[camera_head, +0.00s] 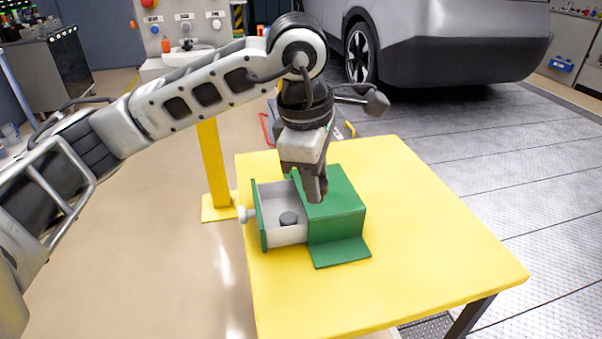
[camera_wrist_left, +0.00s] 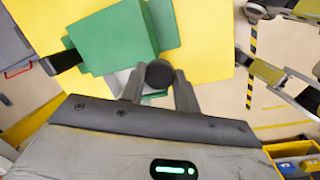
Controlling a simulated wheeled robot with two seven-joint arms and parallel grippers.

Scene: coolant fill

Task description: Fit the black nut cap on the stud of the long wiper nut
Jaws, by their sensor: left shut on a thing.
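My left gripper (camera_head: 317,194) is above the green box (camera_head: 338,206) on the yellow table, pointing down. In the left wrist view its fingers (camera_wrist_left: 159,86) are shut on a round black piece that looks like the black nut cap (camera_wrist_left: 159,74). In the head view the fingers hide this piece. My right gripper cannot be made out.
The drawer has a green front with a white knob (camera_head: 246,214), facing left. The yellow table (camera_head: 430,245) is bare to the right and front of the box. A yellow post (camera_head: 212,165) stands behind the table at left. A grey car (camera_head: 440,45) stands beyond.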

